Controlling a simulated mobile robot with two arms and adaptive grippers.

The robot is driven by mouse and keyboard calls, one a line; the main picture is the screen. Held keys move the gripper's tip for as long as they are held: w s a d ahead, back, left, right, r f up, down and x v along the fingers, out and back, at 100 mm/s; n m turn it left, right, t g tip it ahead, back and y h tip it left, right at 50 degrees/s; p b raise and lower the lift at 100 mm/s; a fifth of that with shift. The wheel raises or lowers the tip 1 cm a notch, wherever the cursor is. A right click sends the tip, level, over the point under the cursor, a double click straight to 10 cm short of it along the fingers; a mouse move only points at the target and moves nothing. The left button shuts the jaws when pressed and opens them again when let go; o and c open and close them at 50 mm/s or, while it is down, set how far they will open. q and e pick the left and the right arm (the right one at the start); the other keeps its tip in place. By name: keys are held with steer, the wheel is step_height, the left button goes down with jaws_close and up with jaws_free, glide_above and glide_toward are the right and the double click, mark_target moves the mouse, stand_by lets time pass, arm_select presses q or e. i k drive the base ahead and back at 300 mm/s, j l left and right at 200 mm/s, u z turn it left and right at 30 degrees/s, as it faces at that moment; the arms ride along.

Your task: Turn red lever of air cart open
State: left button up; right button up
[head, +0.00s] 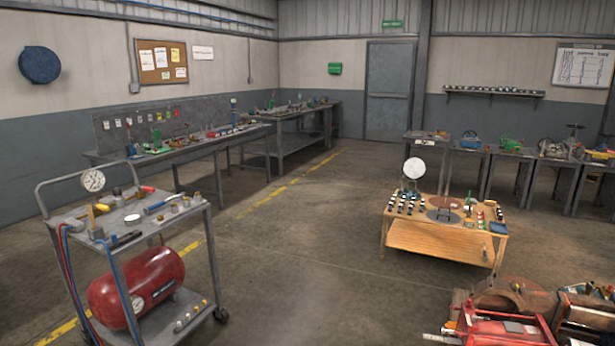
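The air cart (183,221) stands at the lower left. It is a grey two-shelf trolley with a push handle at its left end. A red air tank (137,287) lies on its lower shelf. A round white gauge (93,180) stands above the top shelf. A small red part (147,189) shows at the back edge of the top, among tools and fittings. It may be the red lever, but it is too small to tell its shape or position. Red and blue hoses (66,262) hang at the cart's left side. Neither of my grippers is in view.
A low wooden table (437,238) with small parts stands right of centre. Red machinery (503,327) fills the lower right corner. Workbenches (190,147) line the left wall, and more tables stand at the right. The floor between the cart and the wooden table is clear.

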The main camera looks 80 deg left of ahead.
mark_target(147, 190)
steer(key=u, duration=3.7)
steer(key=i+l+u, duration=0.1)
steer(key=i+l, duration=0.2)
steer(key=i, duration=0.25)
steer(key=i+l+u, duration=0.1)
steer(key=i+l, duration=0.2)
steer(key=i, duration=0.25)
